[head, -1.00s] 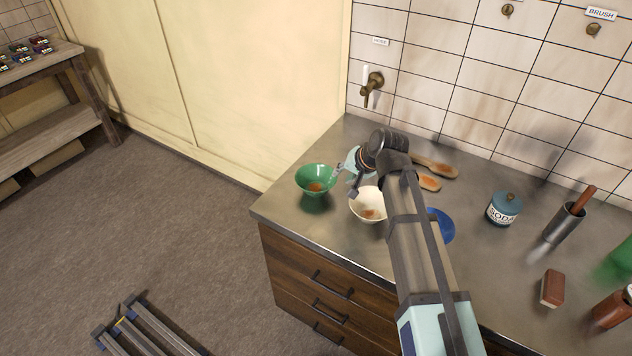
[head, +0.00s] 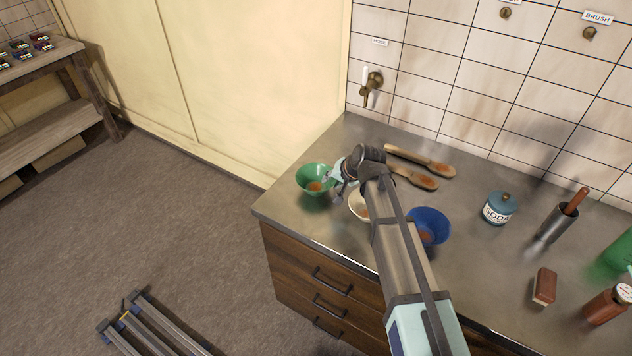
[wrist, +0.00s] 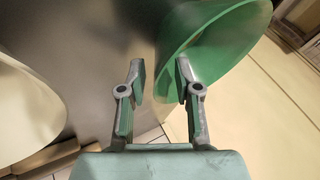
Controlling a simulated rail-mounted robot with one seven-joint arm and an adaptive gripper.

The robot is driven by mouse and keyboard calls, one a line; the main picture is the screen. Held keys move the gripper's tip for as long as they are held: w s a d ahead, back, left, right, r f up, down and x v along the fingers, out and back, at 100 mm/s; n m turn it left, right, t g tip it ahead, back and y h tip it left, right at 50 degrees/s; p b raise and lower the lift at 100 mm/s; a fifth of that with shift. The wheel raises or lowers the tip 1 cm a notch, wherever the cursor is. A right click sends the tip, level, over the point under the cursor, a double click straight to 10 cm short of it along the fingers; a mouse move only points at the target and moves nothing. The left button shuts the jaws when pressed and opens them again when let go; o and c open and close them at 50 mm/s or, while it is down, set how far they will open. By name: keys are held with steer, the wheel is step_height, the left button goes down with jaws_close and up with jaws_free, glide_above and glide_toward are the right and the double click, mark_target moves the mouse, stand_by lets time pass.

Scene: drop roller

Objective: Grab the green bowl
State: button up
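The green bowl (head: 310,172) stands on the counter near its left corner, with a little orange-brown stain inside. In the wrist view the green bowl (wrist: 225,40) fills the upper right. My gripper (head: 332,178) is at the bowl's right side. In the wrist view my gripper (wrist: 160,78) is open. The bowl's near rim lies between the two fingers, with the right finger over the bowl's side and the left finger outside. I cannot tell whether either finger touches it.
A white bowl (head: 357,211) stands close to the right, partly hidden by my arm; it shows at left in the wrist view (wrist: 28,120). The counter (head: 290,217) ends left of the green bowl.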

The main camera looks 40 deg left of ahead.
jaws_close()
steer(key=shift+r, duration=0.1)
